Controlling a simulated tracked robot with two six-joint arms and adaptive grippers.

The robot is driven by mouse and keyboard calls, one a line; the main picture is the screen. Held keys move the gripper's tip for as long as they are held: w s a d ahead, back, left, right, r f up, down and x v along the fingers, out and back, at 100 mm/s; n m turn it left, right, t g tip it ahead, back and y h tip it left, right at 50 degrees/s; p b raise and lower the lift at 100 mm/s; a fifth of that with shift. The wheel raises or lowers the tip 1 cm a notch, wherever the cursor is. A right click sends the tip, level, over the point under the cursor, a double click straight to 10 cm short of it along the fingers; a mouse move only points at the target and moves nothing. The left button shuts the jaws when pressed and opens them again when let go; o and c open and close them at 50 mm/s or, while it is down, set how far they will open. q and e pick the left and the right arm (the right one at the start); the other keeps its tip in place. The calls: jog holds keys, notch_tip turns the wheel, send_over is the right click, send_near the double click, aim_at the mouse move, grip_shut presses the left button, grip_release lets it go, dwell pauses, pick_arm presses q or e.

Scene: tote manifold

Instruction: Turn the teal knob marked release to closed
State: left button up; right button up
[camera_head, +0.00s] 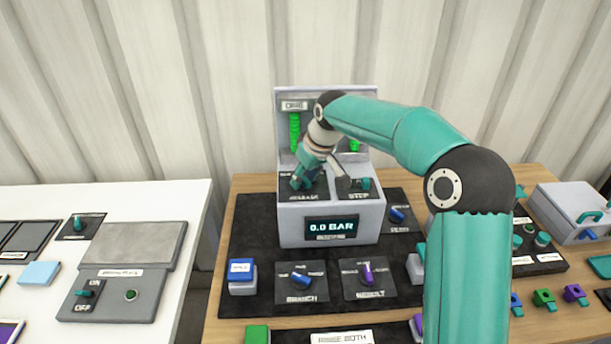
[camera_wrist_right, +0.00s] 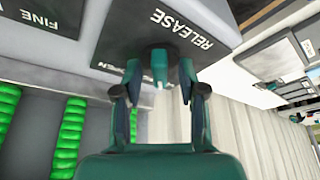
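The teal release knob (camera_wrist_right: 159,66) stands on a black plate lettered RELEASE (camera_wrist_right: 178,28). In the head view this plate (camera_head: 318,189) is on the left of the grey console's top, and my gripper largely covers the knob. My right gripper (camera_wrist_right: 160,85) reaches down over the knob, with one finger on each side. Narrow gaps show between the fingers and the knob, so it looks open around it. In the head view the right gripper (camera_head: 305,175) is at the plate. Part of the word OPEN shows beside the knob. My left gripper is not in view.
The console's upright back panel has green coiled columns (camera_head: 294,132). A STEP knob (camera_head: 362,184) sits close to the right of my gripper. The display (camera_head: 331,228) reads 0.0 BAR. Other knobs, such as the blue branch knob (camera_head: 301,279), lie in front. A white table (camera_head: 190,222) stands left.

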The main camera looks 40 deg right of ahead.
jog(key=shift+r, duration=0.15)
jog(key=v, duration=1.1)
jog(key=shift+s+r, duration=0.2)
jog(key=shift+r, duration=0.1)
jog(key=shift+f, duration=0.1)
